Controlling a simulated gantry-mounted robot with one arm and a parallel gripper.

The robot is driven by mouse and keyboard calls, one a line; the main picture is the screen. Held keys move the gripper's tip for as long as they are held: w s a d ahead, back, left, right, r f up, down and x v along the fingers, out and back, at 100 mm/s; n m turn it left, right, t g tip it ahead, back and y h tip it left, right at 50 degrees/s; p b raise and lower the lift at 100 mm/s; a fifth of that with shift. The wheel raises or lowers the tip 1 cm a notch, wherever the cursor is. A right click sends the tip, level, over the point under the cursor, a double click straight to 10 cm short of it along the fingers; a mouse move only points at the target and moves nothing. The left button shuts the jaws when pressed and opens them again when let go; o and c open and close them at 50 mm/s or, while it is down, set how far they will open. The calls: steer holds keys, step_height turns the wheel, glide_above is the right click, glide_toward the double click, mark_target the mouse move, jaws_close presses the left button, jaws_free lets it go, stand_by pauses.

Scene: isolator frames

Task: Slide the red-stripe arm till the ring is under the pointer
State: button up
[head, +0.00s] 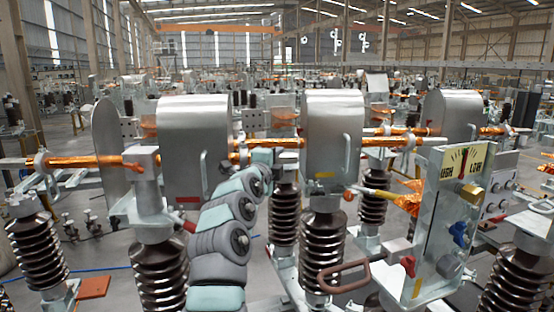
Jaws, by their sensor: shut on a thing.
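The left silver housing (194,148) carries a red stripe (187,200), and a copper bar (92,162) reaches out to its left. A pale grey ring (40,163) sits around the bar's left part. Another copper bar (278,143) runs from the left housing to the middle housing (333,130), which has a yellow stripe (325,175). My grey and teal arm rises from the bottom and ends at this bar, where my gripper (241,155) is shut on it. The jaws are mostly hidden. I cannot make out a separate pointer over the ring.
A gauge box (438,225) with a HIGH-LOW dial (466,161) and coloured knobs stands at the right. Brown ribbed insulators (323,240) stand below the bars. A brown loop handle (344,277) sticks out low in the middle. Similar equipment fills the hall behind.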

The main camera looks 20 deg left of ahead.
jaws_close()
stand_by(0.8)
